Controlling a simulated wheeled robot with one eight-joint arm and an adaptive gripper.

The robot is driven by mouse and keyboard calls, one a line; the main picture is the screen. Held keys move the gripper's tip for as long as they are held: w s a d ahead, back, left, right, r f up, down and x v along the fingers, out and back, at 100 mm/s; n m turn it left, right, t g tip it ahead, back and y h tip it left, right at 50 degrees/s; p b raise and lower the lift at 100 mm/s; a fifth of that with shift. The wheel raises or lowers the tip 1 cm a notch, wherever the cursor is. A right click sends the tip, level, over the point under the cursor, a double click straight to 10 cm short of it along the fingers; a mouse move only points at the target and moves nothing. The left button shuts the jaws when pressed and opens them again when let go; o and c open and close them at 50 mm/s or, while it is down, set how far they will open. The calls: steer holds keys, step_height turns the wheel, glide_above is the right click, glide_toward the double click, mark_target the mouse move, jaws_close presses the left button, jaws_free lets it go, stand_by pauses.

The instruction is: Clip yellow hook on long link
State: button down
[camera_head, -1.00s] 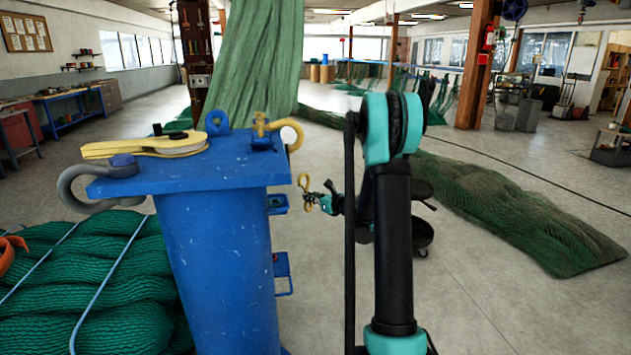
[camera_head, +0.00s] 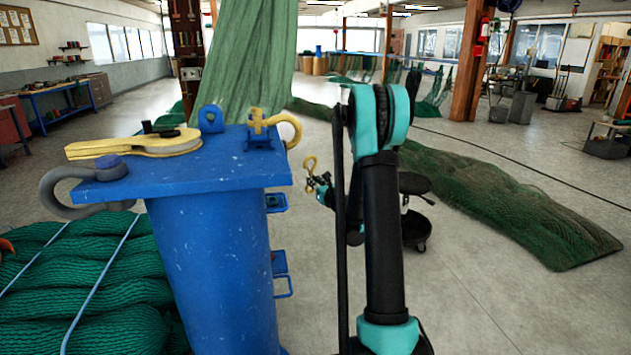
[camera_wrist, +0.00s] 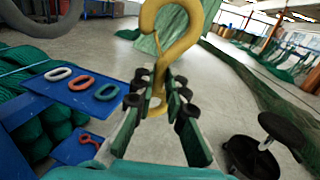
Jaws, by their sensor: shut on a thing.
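My gripper (camera_wrist: 160,92) is shut on the shank of a yellow hook (camera_wrist: 178,35), which stands up above the fingertips. In the head view the hook (camera_head: 310,162) and my gripper (camera_head: 319,184) are small, just right of the blue post (camera_head: 215,260) and below its top plate. In the wrist view a white link (camera_wrist: 59,74), an orange link (camera_wrist: 82,83) and a teal link (camera_wrist: 107,92) lie in a row on a blue shelf (camera_wrist: 75,98), lower left of the hook and apart from it. I cannot tell which link is the long one.
The post's top carries a grey shackle (camera_head: 62,195), a yellow lever piece (camera_head: 140,146) and a fixed yellow hook (camera_head: 290,128). A lower blue shelf (camera_wrist: 72,150) holds a red piece (camera_wrist: 90,138). A black stool (camera_head: 416,230) stands behind my arm.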

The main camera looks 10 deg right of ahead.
steer(key=s+a, duration=0.3)
steer(key=a, duration=0.4)
steer(key=shift+s+a, duration=0.35)
steer(key=shift+s, duration=0.05)
stand_by(1.4)
steer(key=shift+a, duration=0.1)
stand_by(0.5)
steer(key=shift+s+r, duration=0.1)
stand_by(0.4)
steer(key=shift+s+a+f, duration=0.25)
steer(key=shift+s+a, duration=0.1)
steer(key=shift+a, duration=0.25)
stand_by(0.7)
steer(key=shift+s+a+f, duration=0.1)
steer(key=shift+a+f, duration=0.15)
steer(key=shift+f, duration=0.55)
steer(key=shift+s+a+f, duration=0.1)
steer(key=shift+a+f, duration=0.1)
steer(key=shift+f, duration=0.6)
stand_by(1.5)
